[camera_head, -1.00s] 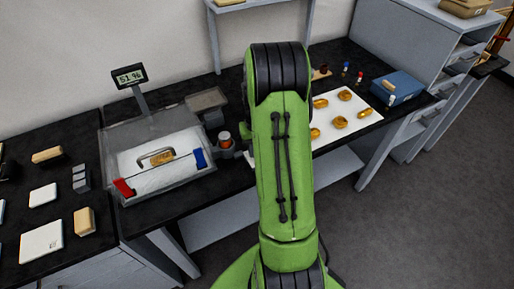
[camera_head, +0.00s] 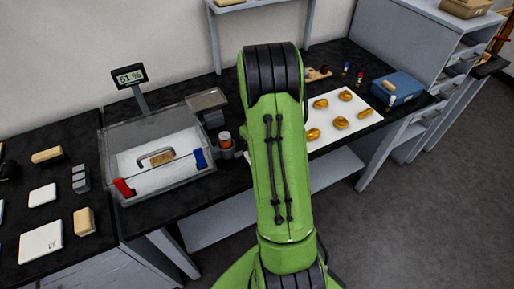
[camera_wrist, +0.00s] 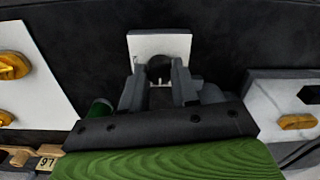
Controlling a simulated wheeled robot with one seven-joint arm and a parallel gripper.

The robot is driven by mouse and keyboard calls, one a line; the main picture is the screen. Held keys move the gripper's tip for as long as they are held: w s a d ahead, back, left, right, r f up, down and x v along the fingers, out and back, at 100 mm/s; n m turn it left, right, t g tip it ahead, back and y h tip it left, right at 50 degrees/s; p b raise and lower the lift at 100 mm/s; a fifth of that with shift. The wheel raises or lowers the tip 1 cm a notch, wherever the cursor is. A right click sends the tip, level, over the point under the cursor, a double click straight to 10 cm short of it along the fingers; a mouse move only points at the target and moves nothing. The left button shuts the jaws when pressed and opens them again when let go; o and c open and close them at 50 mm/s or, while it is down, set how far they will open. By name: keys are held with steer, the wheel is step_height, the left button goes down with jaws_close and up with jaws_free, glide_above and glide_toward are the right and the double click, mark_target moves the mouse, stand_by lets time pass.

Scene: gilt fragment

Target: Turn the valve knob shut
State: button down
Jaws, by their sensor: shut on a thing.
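My gripper (camera_wrist: 158,88) shows in the wrist view, with its two grey fingers closed around a dark rounded piece (camera_wrist: 158,68), which I take to be the valve knob. The knob stands in front of a pale square plate (camera_wrist: 160,42). The fingers hide most of it, so its turn angle cannot be read. In the head view my green arm hides the gripper and the knob.
A clear chamber (camera_head: 190,186) holding a gilt fragment (camera_head: 162,158) stands left of my arm. Its display (camera_head: 129,76) reads 51 %. An orange-topped jar (camera_head: 225,138) stands close by. A white sheet (camera_head: 345,130) with several gilt pieces lies right.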

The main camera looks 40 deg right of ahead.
steer(key=c, duration=0.8)
jaws_free()
steer(key=shift+c, duration=0.2)
step_height(320, 180, up, 16)
steer(key=p, duration=0.3)
steer(key=shift+f, duration=0.1)
